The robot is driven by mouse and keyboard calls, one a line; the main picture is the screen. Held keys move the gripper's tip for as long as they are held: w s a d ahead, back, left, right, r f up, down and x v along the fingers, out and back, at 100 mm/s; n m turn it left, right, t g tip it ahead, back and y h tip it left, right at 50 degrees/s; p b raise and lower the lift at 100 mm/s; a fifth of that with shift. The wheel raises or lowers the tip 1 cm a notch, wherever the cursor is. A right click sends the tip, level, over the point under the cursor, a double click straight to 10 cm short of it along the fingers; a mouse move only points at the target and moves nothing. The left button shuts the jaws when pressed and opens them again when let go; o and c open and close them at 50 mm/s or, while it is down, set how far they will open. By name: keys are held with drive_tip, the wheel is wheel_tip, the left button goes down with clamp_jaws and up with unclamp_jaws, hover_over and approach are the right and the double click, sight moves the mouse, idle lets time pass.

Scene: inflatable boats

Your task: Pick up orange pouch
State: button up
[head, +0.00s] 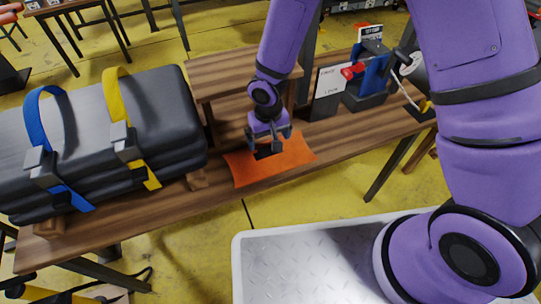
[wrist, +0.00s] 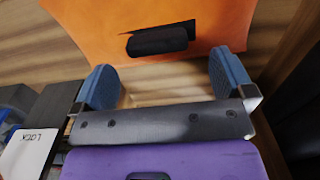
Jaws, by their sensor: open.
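The orange pouch (head: 286,157) lies flat on the wooden bench, and it also shows at the top of the wrist view (wrist: 215,22). A black strap or handle (wrist: 158,40) sits on its upper face. My gripper (head: 271,145) is above the pouch in the head view and hides part of it. In the wrist view my gripper (wrist: 168,82) is open, with two blue-padded fingers set wide apart and nothing between them. The black strap lies just beyond the fingertips, between their lines.
A folded grey boat bundle (head: 160,115) with blue and yellow straps lies left of the pouch. A wooden shelf (head: 235,72) stands behind it. A white sign (head: 327,88) and a blue tool (head: 368,80) stand to the right on the bench (head: 345,145).

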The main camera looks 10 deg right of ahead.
sight(270, 155)
drive_tip(key=shift+d+f, duration=0.15)
drive_tip(key=shift+f, duration=1.2)
drive_tip(key=shift+d+f, duration=0.1)
drive_tip(key=shift+f, duration=1.25)
drive_tip(key=c, duration=1)
drive_tip(key=shift+r, duration=0.2)
